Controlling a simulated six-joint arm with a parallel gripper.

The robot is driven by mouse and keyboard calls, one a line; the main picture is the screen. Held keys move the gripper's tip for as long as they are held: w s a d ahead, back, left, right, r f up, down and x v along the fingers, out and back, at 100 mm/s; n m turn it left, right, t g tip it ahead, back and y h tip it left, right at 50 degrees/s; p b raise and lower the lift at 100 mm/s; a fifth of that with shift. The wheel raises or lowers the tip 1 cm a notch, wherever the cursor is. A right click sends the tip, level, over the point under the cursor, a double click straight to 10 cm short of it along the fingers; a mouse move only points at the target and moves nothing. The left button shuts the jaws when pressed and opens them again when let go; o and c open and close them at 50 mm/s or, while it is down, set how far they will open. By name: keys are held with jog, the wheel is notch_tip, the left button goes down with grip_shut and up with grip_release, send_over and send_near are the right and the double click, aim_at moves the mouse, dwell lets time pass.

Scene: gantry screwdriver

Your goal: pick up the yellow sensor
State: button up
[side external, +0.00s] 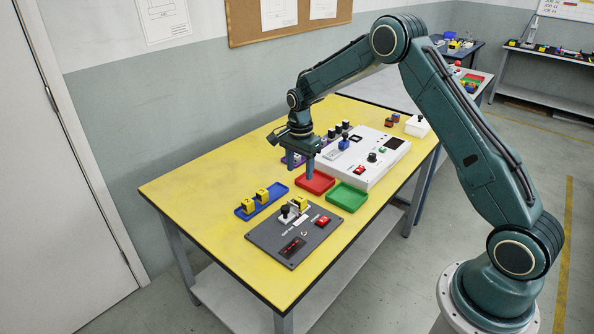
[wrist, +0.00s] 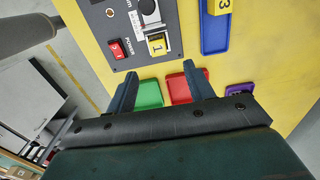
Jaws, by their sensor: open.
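Yellow sensors show in several places. One, marked 1 in the wrist view (wrist: 157,45), sits in a slot on the dark grey panel (side external: 282,246); it also shows in the side view (side external: 300,203). Two more yellow sensors (side external: 262,194) stand in the blue tray (side external: 251,209); one of these, marked 3, is cut by the top edge of the wrist view (wrist: 221,6). My gripper (side external: 310,171) is open and empty, pointing down above the table near the red tray. In the wrist view its fingertips (wrist: 160,68) are apart, with nothing between them.
A red tray (side external: 316,193) and a green tray (side external: 346,205) lie between the panel and a white control box (side external: 365,180). The panel carries a black knob (side external: 285,211) and red switch (side external: 322,221). The yellow table's left part (side external: 190,185) is clear.

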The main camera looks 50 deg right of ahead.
aim_at(300, 198)
jog(key=shift+f, duration=3.2)
jog(key=shift+s+f, duration=0.2)
jog(key=shift+f, duration=2.4)
grip_shut()
jog(key=shift+r, duration=0.2)
notch_tip(300, 198, up, 20)
jog(key=shift+f, duration=0.15)
